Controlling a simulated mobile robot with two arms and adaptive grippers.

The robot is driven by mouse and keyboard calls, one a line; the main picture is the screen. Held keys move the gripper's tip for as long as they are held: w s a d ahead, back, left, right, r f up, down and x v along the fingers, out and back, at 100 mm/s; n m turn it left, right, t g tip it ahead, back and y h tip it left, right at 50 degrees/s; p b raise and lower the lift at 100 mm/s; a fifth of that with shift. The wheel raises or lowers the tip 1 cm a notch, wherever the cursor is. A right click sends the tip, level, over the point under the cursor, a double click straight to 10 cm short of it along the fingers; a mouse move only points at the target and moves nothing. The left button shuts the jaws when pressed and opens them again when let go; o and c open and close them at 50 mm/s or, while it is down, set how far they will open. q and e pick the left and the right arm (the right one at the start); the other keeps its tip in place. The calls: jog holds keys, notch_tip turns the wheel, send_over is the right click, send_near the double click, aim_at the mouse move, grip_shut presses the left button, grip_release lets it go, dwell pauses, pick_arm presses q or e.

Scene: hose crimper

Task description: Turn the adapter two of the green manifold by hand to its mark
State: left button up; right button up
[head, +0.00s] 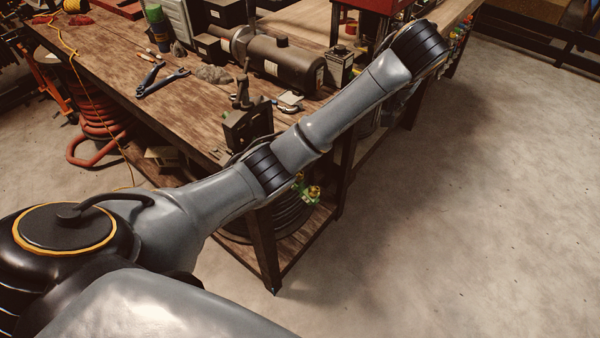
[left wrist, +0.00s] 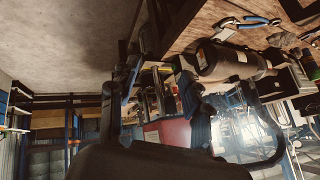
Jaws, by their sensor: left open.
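A small green part with yellow fittings (head: 313,193), which looks like the green manifold, shows just below my left arm in the head view. My arm hides most of it, and I cannot make out adapter two or its mark. My left arm crosses the workbench to the upper right, and its gripper is hidden in the head view. In the left wrist view my left gripper (left wrist: 160,78) is open, its dark fingers spread with nothing seen held between them. My right gripper is not in view.
The wooden workbench (head: 110,65) carries a dark cylindrical machine (head: 285,62), a vise (head: 247,125) and blue-handled pliers (head: 165,80). The machine also shows in the left wrist view (left wrist: 225,60). A red frame (head: 375,5) stands behind. The concrete floor (head: 470,200) at right is clear.

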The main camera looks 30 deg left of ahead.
pick_arm(q)
jog(key=s+a+f+m+g+y+b, duration=0.1)
jog(key=s+a+f+m+g, duration=0.35)
jog(key=m, duration=0.75)
jog(key=s+a+f+m+g+b, duration=0.1)
jog(key=s+a+f+m+g, duration=0.15)
jog(key=s+f+m, duration=0.65)
jog(key=a+f, duration=0.2)
jog(key=f, duration=0.1)
jog(key=w+a+f+m+p, duration=0.1)
jog(key=a+f, duration=0.1)
jog(key=f, duration=0.1)
jog(key=a+f+m+p, duration=0.1)
jog(key=a+f, duration=0.1)
jog(key=f, duration=0.1)
jog(key=shift+w+a+t, duration=0.15)
jog(key=shift+w+t, duration=0.1)
jog(key=shift+t, duration=0.05)
grip_shut()
